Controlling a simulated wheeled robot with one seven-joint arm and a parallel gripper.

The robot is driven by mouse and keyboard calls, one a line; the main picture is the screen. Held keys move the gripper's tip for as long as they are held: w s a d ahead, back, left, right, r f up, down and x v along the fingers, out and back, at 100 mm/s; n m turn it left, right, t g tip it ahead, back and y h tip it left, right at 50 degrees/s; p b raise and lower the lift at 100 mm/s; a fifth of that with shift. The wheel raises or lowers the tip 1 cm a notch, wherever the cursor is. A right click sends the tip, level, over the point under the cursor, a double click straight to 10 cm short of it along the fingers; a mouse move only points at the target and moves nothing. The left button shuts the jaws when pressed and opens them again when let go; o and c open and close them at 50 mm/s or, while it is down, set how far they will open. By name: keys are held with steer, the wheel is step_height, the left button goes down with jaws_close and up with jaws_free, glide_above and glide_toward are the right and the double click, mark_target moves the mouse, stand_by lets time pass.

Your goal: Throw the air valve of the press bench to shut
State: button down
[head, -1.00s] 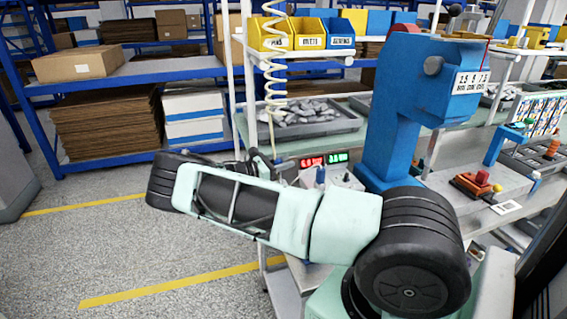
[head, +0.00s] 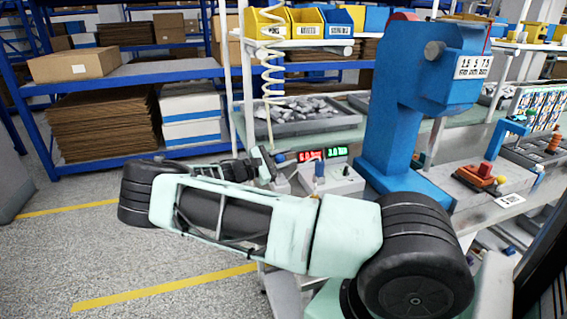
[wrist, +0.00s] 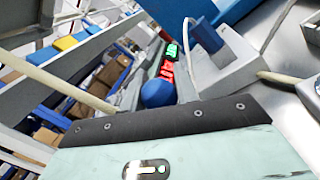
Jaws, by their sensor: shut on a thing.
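A blue ball knob (wrist: 158,93), which I take to be the air valve's handle, shows just beyond the dark front edge of my gripper in the wrist view. In the head view the blue knob (head: 279,158) is small, at the left end of the press bench (head: 440,210). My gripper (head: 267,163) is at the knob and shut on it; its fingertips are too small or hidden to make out. The valve's body and its lever's angle are mostly hidden by my arm and gripper.
A grey box with a blue upright handle (head: 319,169) stands just right of my gripper. Red (head: 311,155) and green (head: 336,151) displays sit behind it. The blue press (head: 390,140) rises further right. A coiled hose (head: 268,80) hangs behind. The floor at left is open.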

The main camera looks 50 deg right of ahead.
steer(key=shift+s+a+f+m+g+b, duration=0.15)
steer(key=shift+s+a+m+b, duration=0.15)
steer(key=shift+s+m+b, duration=0.55)
steer(key=shift+s+a+f+m+g+b, duration=0.15)
steer(key=shift+a+m+b, duration=0.3)
steer(key=shift+m, duration=0.75)
steer(key=shift+s+a+f+m+g+b, duration=0.2)
steer(key=shift+s+m+b, duration=0.25)
steer(key=shift+m+b, duration=0.45)
steer(key=shift+m, duration=0.25)
steer(key=c, duration=1.1)
jaws_free()
steer(key=b+v, duration=0.3)
steer(key=v, duration=1.4)
steer(key=shift+a+f, duration=0.1)
steer(key=shift+a, duration=0.15)
